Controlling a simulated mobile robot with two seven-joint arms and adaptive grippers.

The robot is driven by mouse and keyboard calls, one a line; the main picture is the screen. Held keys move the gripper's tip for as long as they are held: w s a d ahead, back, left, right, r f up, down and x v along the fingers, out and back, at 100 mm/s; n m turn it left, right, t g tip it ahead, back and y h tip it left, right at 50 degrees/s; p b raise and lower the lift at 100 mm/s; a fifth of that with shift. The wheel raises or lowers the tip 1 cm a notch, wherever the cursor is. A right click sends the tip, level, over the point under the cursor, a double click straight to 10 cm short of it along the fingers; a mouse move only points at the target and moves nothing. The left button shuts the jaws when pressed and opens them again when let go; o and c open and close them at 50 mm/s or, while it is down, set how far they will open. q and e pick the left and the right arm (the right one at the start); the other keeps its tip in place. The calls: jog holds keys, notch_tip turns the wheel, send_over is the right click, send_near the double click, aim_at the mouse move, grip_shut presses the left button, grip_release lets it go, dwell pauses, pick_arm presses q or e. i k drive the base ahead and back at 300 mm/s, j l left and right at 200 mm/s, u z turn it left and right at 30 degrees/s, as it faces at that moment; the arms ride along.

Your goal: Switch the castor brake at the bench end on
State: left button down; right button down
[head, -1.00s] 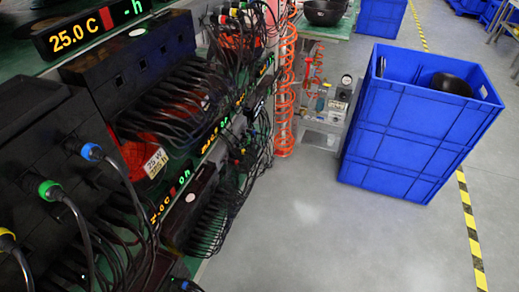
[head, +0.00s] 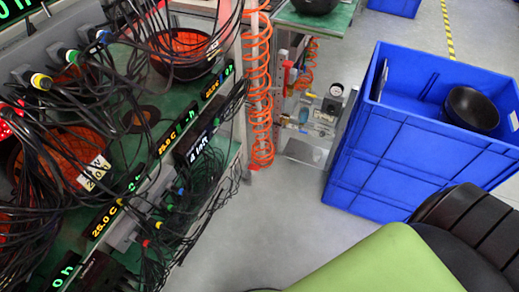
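No castor or brake lever can be made out in the head view. The burn-in rack (head: 140,115) fills the left side, with cables and lit displays on its shelves. The near end of a green-topped bench (head: 318,22) shows at the top, past an orange coiled hose (head: 260,90). Small fittings and a round gauge (head: 336,90) are near the bench end, beside the blue crates; the floor-level parts there are partly hidden. Neither of my grippers is in view.
Stacked blue crates (head: 385,165) stand right of the bench end, with a black bowl (head: 472,108) inside. Grey floor (head: 275,215) is clear between the rack and crates.

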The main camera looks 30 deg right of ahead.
aim_at(252, 167)
jog(key=i+l, duration=0.15)
jog(key=l, duration=0.25)
jog(key=i+l, duration=0.15)
jog(key=l, duration=0.25)
jog(key=i+l, duration=0.1)
jog(key=l, duration=0.3)
jog(key=i+l, duration=0.15)
jog(key=l, duration=0.3)
jog(key=i+l, duration=0.15)
jog(key=l, duration=0.25)
jog(key=u, duration=0.05)
